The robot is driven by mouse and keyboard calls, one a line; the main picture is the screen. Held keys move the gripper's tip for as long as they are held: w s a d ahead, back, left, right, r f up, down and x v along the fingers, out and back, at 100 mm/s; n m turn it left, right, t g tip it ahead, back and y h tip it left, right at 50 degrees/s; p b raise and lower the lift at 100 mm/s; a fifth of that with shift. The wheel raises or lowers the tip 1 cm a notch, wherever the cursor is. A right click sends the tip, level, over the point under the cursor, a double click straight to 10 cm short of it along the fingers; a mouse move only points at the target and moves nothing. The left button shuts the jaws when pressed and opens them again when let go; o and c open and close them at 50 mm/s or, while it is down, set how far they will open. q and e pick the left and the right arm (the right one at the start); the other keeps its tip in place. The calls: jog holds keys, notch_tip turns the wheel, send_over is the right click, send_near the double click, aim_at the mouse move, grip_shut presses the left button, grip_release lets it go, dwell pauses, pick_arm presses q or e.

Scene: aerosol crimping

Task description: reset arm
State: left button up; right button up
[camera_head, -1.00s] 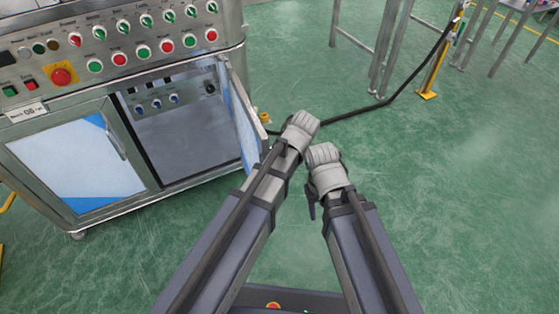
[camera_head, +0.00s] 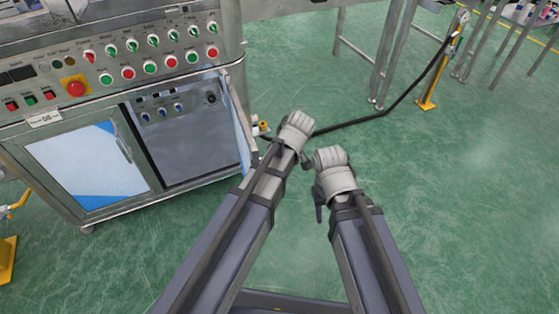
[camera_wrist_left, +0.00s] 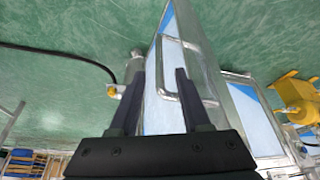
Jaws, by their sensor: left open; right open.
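My two arms reach forward over the green floor in the head view. My right gripper (camera_head: 319,202) shows only as a dark part below the pale grey wrist; its jaws are open and nothing shows in them. My left gripper is mostly hidden behind its wrist in the head view. The left wrist view shows its two dark fingers (camera_wrist_left: 158,92) spread apart, with nothing gripped. An open cabinet door (camera_wrist_left: 160,65) with a metal handle (camera_wrist_left: 171,92) lies behind and between those fingers in that picture. I cannot tell how far apart door and fingers are.
A steel machine (camera_head: 128,42) with several buttons and knobs stands at left. Its closed door (camera_head: 88,165) is beside the open compartment (camera_head: 192,145). A black hose (camera_head: 355,122) runs to a yellow stand (camera_head: 427,104). Open floor (camera_head: 460,210) lies at right.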

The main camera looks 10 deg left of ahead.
pick_arm(q)
jog(key=shift+s+f, duration=0.1)
dwell(0.3)
jog(key=s+d+f+m+g+h, duration=0.1)
jog(key=s+d+m+g, duration=0.1)
jog(key=s+m, duration=0.55)
jog(key=s+d+m+g+h, duration=0.1)
jog(key=s+d+m, duration=0.2)
jog(key=s+m, duration=0.5)
notch_tip(320, 180, up, 31)
jog(key=n+p, duration=0.1)
jog(key=p, duration=3)
jog(key=shift+a, duration=0.15)
jog(key=shift+f, duration=0.1)
